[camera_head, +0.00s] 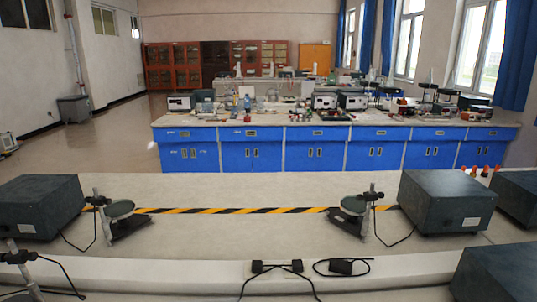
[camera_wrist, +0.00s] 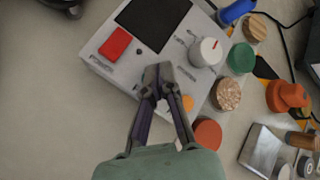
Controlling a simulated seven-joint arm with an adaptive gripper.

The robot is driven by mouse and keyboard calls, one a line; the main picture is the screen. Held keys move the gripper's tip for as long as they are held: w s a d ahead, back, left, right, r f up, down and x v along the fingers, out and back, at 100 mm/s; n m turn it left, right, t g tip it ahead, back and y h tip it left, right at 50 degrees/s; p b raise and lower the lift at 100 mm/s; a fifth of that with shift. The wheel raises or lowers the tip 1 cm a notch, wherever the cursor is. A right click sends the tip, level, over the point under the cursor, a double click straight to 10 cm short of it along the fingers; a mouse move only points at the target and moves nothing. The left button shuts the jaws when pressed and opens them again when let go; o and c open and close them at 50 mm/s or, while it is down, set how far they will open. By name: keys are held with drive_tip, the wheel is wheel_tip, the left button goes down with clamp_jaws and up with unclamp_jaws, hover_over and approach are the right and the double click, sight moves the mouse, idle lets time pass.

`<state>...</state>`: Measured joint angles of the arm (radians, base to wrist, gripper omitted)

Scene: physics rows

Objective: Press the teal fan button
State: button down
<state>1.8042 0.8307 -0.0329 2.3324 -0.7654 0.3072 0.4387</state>
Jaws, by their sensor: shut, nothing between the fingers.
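My gripper (camera_wrist: 158,76) is shut and empty in the wrist view. Its fingertips are together over the lower middle of a light grey device box (camera_wrist: 108,62), and I cannot tell whether they touch it. The box has a red rectangular button (camera_wrist: 115,43), a dark screen (camera_wrist: 153,22), a white knob (camera_wrist: 206,52) with a red mark and a small orange button (camera_wrist: 188,103) just right of the fingers. I cannot make out a teal fan button on the box; the fingers hide part of its face. The head view shows neither the box nor my gripper.
Right of the box lie a green round piece (camera_wrist: 241,58), a wooden one (camera_wrist: 256,27), a speckled one (camera_wrist: 226,94), an orange-red one (camera_wrist: 206,135), a blue object (camera_wrist: 236,11) and an orange knob-like object (camera_wrist: 288,96). A metal-plated device (camera_wrist: 262,150) stands lower right. Bare table lies left.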

drive_tip(key=shift+r, duration=0.55)
drive_tip(key=shift+r, duration=3)
